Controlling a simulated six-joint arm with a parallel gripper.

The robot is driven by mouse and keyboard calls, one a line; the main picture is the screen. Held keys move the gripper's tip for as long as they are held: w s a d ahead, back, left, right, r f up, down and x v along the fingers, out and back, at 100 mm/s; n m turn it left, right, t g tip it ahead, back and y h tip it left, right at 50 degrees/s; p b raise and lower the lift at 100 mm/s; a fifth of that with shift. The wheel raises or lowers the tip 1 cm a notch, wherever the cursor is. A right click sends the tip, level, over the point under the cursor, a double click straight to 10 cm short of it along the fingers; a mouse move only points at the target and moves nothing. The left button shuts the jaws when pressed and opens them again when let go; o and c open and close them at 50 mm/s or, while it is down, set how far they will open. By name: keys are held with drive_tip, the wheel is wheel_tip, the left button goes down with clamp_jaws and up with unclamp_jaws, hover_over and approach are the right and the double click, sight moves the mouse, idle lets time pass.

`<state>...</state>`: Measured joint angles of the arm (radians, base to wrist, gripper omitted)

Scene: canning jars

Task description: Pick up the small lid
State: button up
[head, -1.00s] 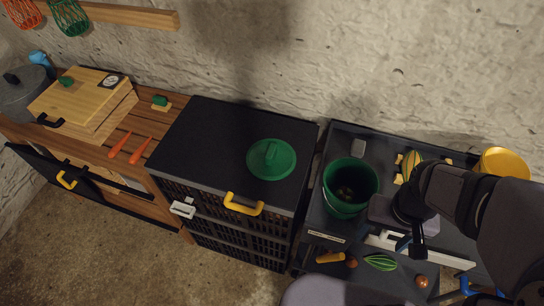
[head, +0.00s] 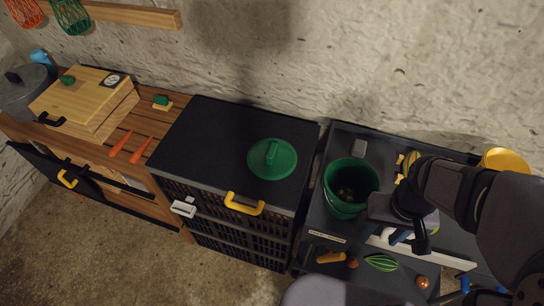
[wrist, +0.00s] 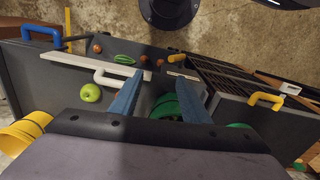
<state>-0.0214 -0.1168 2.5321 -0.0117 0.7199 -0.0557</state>
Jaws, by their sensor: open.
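A round green lid (head: 272,158) with a bar handle lies flat on top of the black cabinet (head: 225,125) in the head view. I see no other clear lid, so I cannot tell for sure that it is the small one. A green edge, likely this lid (wrist: 238,126), shows right of my fingers in the wrist view. My gripper (head: 400,236) is open and empty, above the grey unit right of the lid and well apart from it. Its blue fingers (wrist: 160,76) show in the wrist view, with the green pot (wrist: 167,108) partly hidden between and behind them.
The green pot (head: 350,186) stands between my gripper and the lid, holding small dark things. A yellow bucket (head: 505,160) is at the right. A green apple (wrist: 90,93) lies on the grey unit. A wooden box (head: 85,100) and two orange carrots are at the left. The cabinet top around the lid is clear.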

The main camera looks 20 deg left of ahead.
drive_tip(key=w+a+f+n+b, duration=0.1)
drive_tip(key=w+a+n+b, duration=0.1)
drive_tip(key=w+a+n, duration=0.6)
drive_tip(key=n+t+b, duration=0.4)
drive_tip(key=n+b, duration=0.1)
drive_tip(key=n, duration=2.2)
approach(272, 150)
drive_tip(key=f, duration=0.3)
drive_tip(key=shift+w+d, duration=0.3)
drive_tip(key=shift+d, duration=0.05)
drive_tip(key=shift+w+a+p+x, duration=0.15)
drive_tip(key=shift+p+x, duration=0.4)
drive_tip(key=shift+x, duration=1.25)
drive_tip(key=shift+w+a+p+x, duration=0.15)
drive_tip(key=shift+p+x, duration=0.35)
drive_tip(key=shift+x, duration=1.35)
drive_tip(key=shift+r, duration=0.1)
clamp_jaws()
